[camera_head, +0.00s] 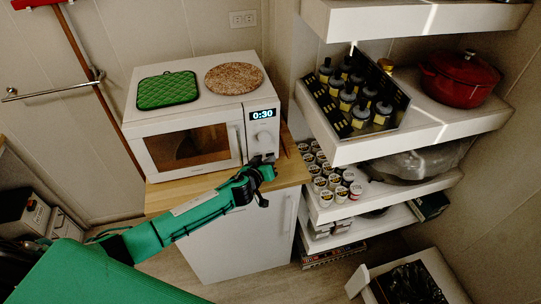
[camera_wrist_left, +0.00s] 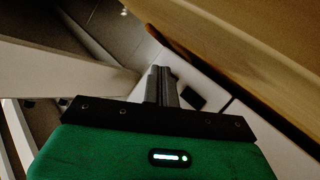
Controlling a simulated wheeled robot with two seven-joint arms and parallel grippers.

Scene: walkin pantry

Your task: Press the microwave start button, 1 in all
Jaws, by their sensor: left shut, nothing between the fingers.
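The white microwave (camera_head: 182,121) stands on a wooden-topped cabinet in the head view. Its door is shut. Its control panel on the right has a lit display (camera_head: 262,114) reading 0:30 and a round knob (camera_head: 264,138) below it. My left gripper (camera_head: 268,161) is in front of the lower part of this panel and hides some of it. I cannot make out the start button or tell whether the fingertips touch the panel. In the left wrist view the two fingers (camera_wrist_left: 162,72) are together with nothing between them. My right gripper is not in view.
A green pot holder (camera_head: 167,91) and a round speckled board (camera_head: 234,79) lie on the microwave. The wooden counter edge (camera_head: 180,190) runs below it. White shelves (camera_head: 345,150) with bottles (camera_head: 352,98), a red pot (camera_head: 460,79) and jars stand close on the right. A bin (camera_head: 410,283) is at the lower right.

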